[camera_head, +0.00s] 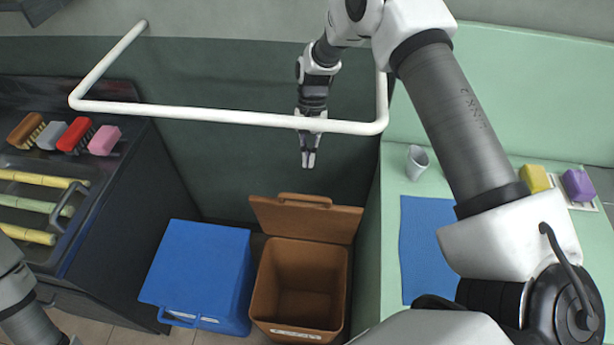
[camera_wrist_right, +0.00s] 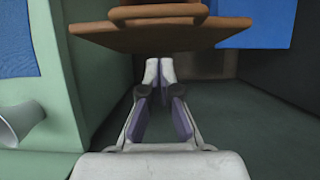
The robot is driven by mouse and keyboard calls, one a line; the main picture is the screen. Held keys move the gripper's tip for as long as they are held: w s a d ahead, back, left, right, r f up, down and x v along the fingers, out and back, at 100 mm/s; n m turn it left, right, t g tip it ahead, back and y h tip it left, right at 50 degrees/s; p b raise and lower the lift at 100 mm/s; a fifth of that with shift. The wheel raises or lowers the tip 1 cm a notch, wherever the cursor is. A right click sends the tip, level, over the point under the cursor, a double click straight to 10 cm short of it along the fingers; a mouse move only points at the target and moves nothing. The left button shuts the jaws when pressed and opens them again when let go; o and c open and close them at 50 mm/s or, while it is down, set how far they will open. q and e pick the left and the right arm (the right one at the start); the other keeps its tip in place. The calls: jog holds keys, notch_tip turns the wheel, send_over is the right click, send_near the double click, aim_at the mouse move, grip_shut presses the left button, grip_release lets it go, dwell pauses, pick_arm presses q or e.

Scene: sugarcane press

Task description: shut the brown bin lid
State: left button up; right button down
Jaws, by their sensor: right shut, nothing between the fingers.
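The brown bin (camera_head: 262,293) stands open on the floor between the blue bin and the green counter, and its inside looks empty. Its brown lid (camera_head: 326,221) is raised at the back of the bin, with a handle bar (camera_head: 304,200) along its top edge. The lid also shows at the top of the right wrist view (camera_wrist_right: 150,36). My right gripper (camera_head: 308,164) is shut and empty, above and behind the lid, with fingertips pointing down. In the right wrist view its fingers (camera_wrist_right: 158,72) appear close below the lid's edge; I cannot tell whether they touch. My left gripper is out of view.
A blue bin (camera_head: 205,262) with its lid shut stands left of the brown bin. A white rail (camera_head: 220,116) crosses in front of my right arm. The green counter at right holds a cup (camera_head: 416,160) and a blue mat (camera_head: 422,240). Brushes lie on the left machine.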

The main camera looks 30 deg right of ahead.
jog(key=s+a+f+p, duration=0.2)
jog(key=s+a+f, duration=0.1)
jog(key=s, duration=0.1)
jog(key=shift+f, duration=0.4)
jog(key=shift+w+d, duration=0.1)
jog(key=s+a, duration=0.1)
jog(key=s, duration=0.1)
jog(key=s+a, duration=0.1)
jog(key=a, duration=0.1)
jog(key=shift+s+f, duration=0.4)
jog(key=shift+d, duration=0.1)
